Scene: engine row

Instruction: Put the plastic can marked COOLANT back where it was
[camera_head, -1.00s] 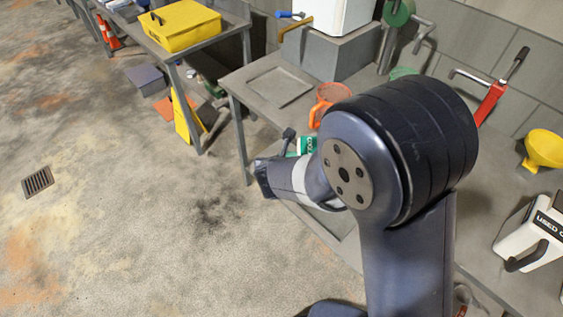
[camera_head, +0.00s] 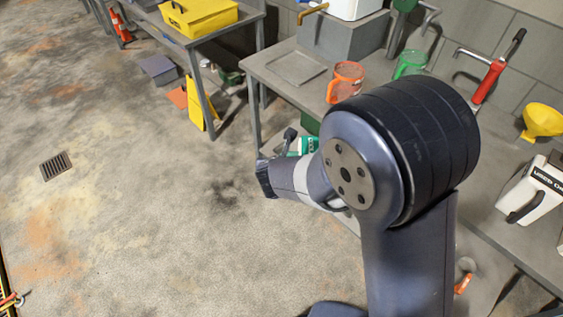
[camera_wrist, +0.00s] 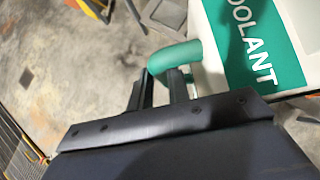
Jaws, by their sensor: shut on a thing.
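The plastic can marked COOLANT (camera_wrist: 235,50) is white with a green label and a green handle (camera_wrist: 175,57). It fills the upper right of the wrist view. My gripper (camera_wrist: 162,75) is shut on the green handle, with the can beyond its fingers. In the head view only a small green and white part of the can (camera_head: 303,146) shows past my arm, and the rest is hidden. The can is held out over the floor beside the near bench.
The grey bench (camera_head: 262,68) holds an orange jug (camera_head: 346,78), a green jug (camera_head: 411,63), a yellow funnel (camera_head: 542,121) and a white can marked USED (camera_head: 536,188). The floor at left, with a drain (camera_head: 56,166), is clear.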

